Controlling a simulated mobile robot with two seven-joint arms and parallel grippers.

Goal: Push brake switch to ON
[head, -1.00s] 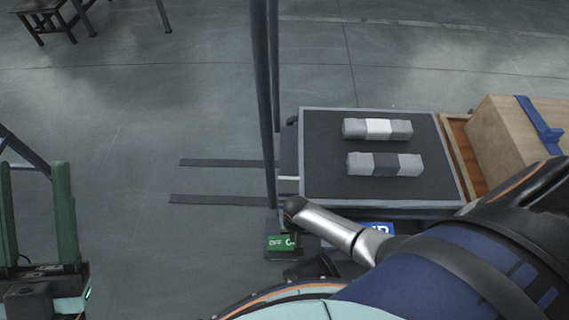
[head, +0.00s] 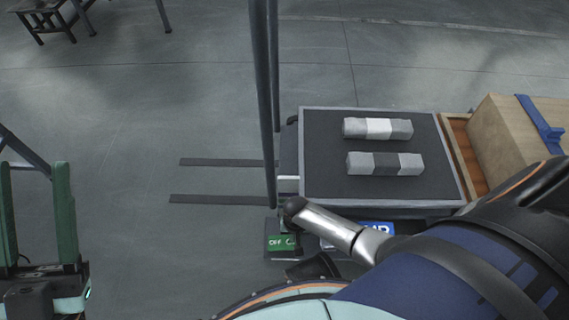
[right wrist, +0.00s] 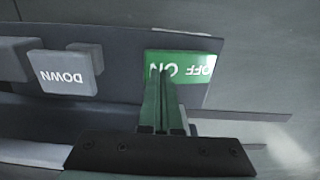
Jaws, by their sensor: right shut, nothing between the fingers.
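The brake switch (head: 278,243) is a green rocker marked OFF and ON at the front of the lift unit in the head view. In the right wrist view the switch (right wrist: 186,66) appears with its lettering upside down. My right gripper (right wrist: 166,74) is shut and empty, its green fingertips overlapping the ON side. I cannot tell whether they touch it. The fingers partly hide the ON lettering; OFF is clear. In the head view my right arm hides much of that gripper. My left gripper (head: 36,208) is open and empty at the left edge, far from the switch.
A grey DOWN button (right wrist: 63,75) sits beside the switch. A blue UP marking (head: 378,228) is partly behind my right arm. A dark tray (head: 330,185) holds two grey blocks, with a cardboard box (head: 505,135) to the right. Dark posts (head: 262,90) rise by the switch.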

